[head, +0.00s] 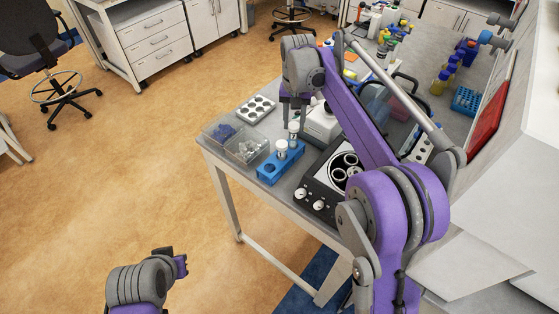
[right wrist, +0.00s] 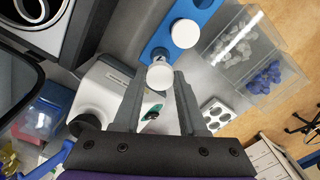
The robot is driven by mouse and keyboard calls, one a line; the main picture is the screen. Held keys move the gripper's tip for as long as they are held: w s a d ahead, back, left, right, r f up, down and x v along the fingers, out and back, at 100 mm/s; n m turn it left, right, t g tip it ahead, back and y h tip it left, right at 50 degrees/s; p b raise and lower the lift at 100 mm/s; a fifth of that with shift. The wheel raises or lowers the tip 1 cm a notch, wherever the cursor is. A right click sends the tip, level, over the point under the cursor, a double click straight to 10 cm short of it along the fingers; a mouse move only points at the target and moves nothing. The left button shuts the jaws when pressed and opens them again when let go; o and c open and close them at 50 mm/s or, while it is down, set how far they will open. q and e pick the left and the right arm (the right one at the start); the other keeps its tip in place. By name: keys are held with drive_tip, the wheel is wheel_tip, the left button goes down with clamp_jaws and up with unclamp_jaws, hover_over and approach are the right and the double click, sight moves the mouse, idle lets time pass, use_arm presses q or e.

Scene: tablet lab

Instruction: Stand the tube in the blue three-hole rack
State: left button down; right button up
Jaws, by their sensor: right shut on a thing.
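The blue three-hole rack (head: 268,173) stands near the front of the bench; it also shows at the top of the right wrist view (right wrist: 158,42). A white-capped tube (head: 282,150) stands in its middle part. My right gripper (head: 295,118) points down and is shut on a second white-capped tube (head: 294,131). In the right wrist view this tube's white cap (right wrist: 160,76) lies between the fingertips, at the rack's near end. I cannot tell whether its bottom is in a hole or above it. My left gripper (head: 181,265) hangs over the floor, away from the bench; its jaws are unclear.
A clear bin (head: 246,147) with white and blue pieces stands left of the rack. A plate with several wells (head: 257,109) lies behind it. A white device (head: 321,125) and a black-topped device with round openings (head: 320,185) stand close on the right.

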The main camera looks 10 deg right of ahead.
drive_tip(key=shift+f, duration=0.15)
drive_tip(key=shift+f, duration=0.4)
drive_tip(key=shift+f+b, duration=0.3)
drive_tip(key=shift+f, duration=0.05)
drive_tip(key=shift+f, duration=0.45)
idle(0.3)
drive_tip(key=o, duration=1.1)
